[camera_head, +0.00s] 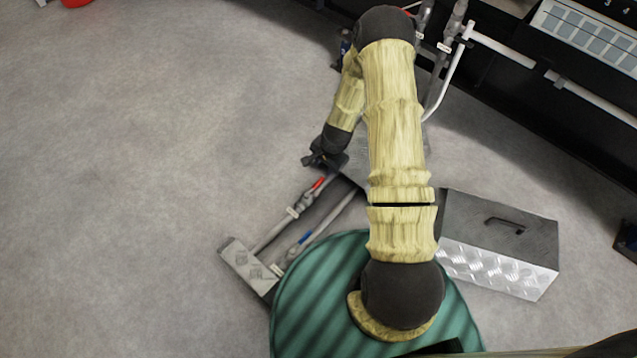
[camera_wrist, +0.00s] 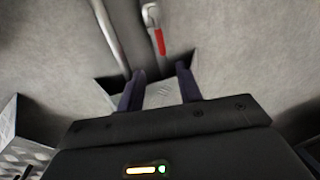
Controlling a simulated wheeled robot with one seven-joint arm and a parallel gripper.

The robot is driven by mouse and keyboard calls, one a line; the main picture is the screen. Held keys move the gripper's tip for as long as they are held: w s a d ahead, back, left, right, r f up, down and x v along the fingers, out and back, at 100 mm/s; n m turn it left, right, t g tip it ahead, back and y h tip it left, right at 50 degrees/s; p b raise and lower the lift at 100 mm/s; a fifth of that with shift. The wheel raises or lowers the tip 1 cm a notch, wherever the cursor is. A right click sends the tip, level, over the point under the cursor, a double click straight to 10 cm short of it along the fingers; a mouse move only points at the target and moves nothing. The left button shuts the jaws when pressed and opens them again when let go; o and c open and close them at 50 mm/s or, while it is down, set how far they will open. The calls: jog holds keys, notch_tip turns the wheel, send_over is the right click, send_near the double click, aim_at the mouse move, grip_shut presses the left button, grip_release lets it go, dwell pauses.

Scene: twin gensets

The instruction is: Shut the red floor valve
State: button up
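The red floor valve (camera_head: 318,183) has a red lever on a grey pipe in a low floor frame, in the head view. In the wrist view its red handle (camera_wrist: 160,41) lies ahead of the fingers, along the pipe's line. My gripper (camera_head: 312,160) is just above and behind the red lever in the head view. In the wrist view my gripper (camera_wrist: 160,84) has its two dark fingers apart with nothing between them. The fingers do not appear to touch the red handle.
A blue-handled valve (camera_head: 304,238) sits on the parallel pipe beside it. A metal end block (camera_head: 248,266) closes the pipes' near end. A chequer-plate box (camera_head: 500,245) with a black handle stands at right. Open grey floor lies left.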

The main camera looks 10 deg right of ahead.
aim_at(318, 183)
jog(key=f+b, duration=0.2)
jog(key=f, duration=0.2)
jog(key=w+a+f+b, duration=0.1)
jog(key=f+b, duration=0.1)
jog(key=f, duration=0.3)
jog(key=w+f+b, duration=0.1)
jog(key=f+b, duration=0.1)
jog(key=f, duration=0.2)
jog(key=shift+w+a+f+b, duration=0.1)
jog(key=shift+a+f+b, duration=0.15)
jog(key=shift+b, duration=0.1)
jog(key=shift+r, duration=0.1)
grip_shut()
